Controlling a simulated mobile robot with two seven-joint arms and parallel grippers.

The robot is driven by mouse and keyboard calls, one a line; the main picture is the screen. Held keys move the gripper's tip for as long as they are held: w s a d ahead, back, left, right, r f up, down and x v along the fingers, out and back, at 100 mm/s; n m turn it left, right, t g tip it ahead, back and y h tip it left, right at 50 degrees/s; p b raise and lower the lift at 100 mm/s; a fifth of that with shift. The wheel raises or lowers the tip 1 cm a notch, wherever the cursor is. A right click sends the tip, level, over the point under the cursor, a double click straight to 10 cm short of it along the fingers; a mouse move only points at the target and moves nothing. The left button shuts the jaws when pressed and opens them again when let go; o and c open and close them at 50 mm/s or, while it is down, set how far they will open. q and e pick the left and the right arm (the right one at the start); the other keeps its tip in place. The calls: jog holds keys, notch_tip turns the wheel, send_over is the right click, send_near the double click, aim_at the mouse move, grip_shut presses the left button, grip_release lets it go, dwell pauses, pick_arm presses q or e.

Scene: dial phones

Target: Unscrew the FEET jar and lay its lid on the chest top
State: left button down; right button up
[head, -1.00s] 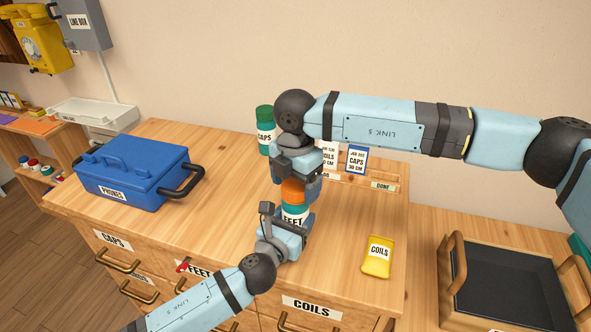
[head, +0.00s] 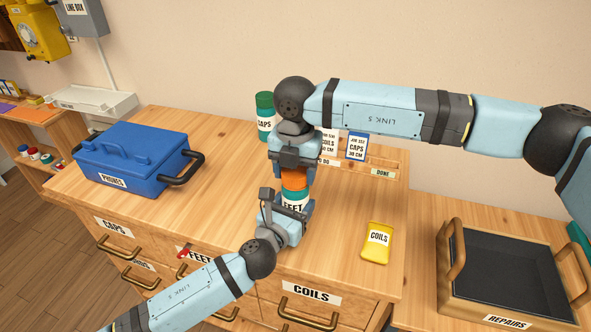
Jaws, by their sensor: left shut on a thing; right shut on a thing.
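The FEET jar (head: 293,206) stands upright on the chest top (head: 225,165), with a green body, a white label and an orange lid (head: 294,183). My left gripper (head: 290,212) is low at the jar and shut on its body, hiding its lower part. My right gripper (head: 294,168) comes down from above and is shut on the orange lid, covering its upper part. The lid is directly above the jar body; I cannot tell whether the threads are still engaged.
A blue PHONES box (head: 130,165) stands at the left of the chest top. A green CAPS jar (head: 265,117) and job cards (head: 356,147) in a wooden rack are behind. A yellow COILS packet (head: 377,243) lies at right. The REPAIRS tray (head: 505,262) is further right. Bare wood lies around the packet.

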jog(key=n, duration=0.6)
jog(key=shift+n, duration=0.4)
jog(key=n, duration=0.8)
jog(key=shift+n, duration=0.3)
jog(key=n, duration=0.8)
jog(key=shift+n, duration=0.3)
jog(key=n, duration=0.8)
jog(key=shift+s+n, duration=0.1)
jog(key=shift+n, duration=0.3)
jog(key=n, duration=0.5)
jog(key=shift+r+n, duration=0.1)
jog(key=shift+n, duration=0.3)
